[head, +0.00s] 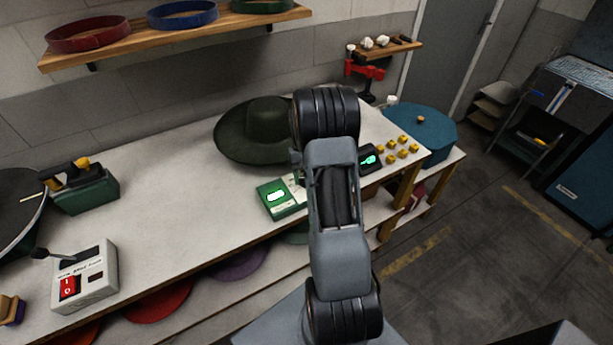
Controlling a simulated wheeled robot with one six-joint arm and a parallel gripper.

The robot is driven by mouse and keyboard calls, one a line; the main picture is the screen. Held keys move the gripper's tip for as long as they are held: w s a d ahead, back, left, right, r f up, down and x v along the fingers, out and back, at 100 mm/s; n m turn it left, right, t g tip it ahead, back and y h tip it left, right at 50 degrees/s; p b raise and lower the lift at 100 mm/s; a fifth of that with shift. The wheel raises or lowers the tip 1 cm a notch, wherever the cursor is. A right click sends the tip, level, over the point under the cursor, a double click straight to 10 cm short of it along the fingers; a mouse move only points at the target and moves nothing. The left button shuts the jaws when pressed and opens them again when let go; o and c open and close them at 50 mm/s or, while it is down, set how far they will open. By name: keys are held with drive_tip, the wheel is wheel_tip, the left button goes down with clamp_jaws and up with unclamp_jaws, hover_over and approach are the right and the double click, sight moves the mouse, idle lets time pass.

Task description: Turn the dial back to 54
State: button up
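A green box with a lit green display (276,196) sits near the front edge of the white table. The figures on its display are too small to read. A dark box with a lit green display (370,159) stands just right of my arm. I cannot make out a dial on either box, and my arm covers the space between them. My gripper is almost wholly hidden behind my arm; only a small grey part (295,157) shows at the arm's left side, above the green box. Whether it is open or shut, or touching anything, does not show.
A dark green hat (259,130) lies behind the boxes. Several yellow knobs (402,147) and a blue round box (424,128) are to the right. A grey switch box (84,277) stands front left. The table's left middle is clear.

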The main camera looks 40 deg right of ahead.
drive_tip(key=n+h, duration=0.2)
drive_tip(key=n, duration=0.4)
drive_tip(key=shift+n+h, duration=0.3)
drive_tip(key=shift+n, duration=0.1)
idle(0.4)
drive_tip(key=o, duration=0.9)
drive_tip(key=b+v, duration=0.1)
drive_tip(key=v, duration=1.3)
drive_tip(key=shift+w+f, duration=0.15)
